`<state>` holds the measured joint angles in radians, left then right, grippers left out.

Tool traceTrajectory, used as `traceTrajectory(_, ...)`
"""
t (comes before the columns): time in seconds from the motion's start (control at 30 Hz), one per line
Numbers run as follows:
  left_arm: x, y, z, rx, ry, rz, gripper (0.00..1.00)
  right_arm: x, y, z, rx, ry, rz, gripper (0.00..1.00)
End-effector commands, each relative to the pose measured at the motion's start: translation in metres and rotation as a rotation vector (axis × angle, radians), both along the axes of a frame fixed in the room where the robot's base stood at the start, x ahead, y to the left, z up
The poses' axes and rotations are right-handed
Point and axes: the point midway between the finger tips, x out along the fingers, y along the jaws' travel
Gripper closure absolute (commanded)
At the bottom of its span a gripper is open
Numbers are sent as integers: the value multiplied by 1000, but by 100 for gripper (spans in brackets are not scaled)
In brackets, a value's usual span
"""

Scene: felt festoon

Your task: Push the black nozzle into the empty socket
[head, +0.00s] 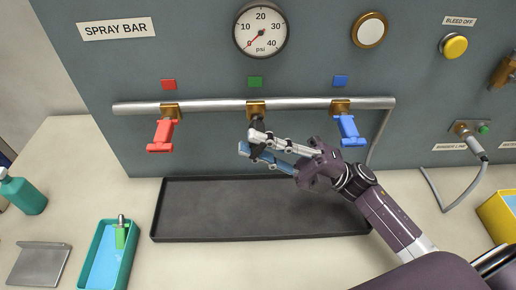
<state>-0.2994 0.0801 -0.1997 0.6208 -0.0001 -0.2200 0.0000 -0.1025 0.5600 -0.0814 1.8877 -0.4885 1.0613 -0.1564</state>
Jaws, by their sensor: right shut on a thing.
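A black nozzle (256,127) is at the middle brass socket (256,107) of the spray bar (215,105), under the green square. Its upper end meets the socket in the picture; I cannot tell how deep it sits. My right gripper (250,143) is shut on the nozzle from the right, and its fingers hide the lower part. A red nozzle (162,134) hangs from the left socket and a blue nozzle (348,130) from the right one. My left gripper is not in view.
A black tray (190,225) lies below the bar. A teal bin (100,275) at the lower left holds a green nozzle (121,235). A green bottle (22,194) and metal plate (40,265) are further left. A cable (460,195) and yellow bin (497,215) are at right.

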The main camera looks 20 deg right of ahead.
Motion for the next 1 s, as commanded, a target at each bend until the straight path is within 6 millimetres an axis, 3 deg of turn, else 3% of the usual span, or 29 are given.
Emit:
traceTrajectory(0.87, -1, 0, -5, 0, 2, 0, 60, 10, -3, 1, 1, -2, -3, 100)
traceTrajectory(0.9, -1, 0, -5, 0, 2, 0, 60, 10, -3, 1, 1, -2, -3, 80)
traceTrajectory(1.0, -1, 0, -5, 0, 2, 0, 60, 10, -3, 1, 1, -2, -3, 69)
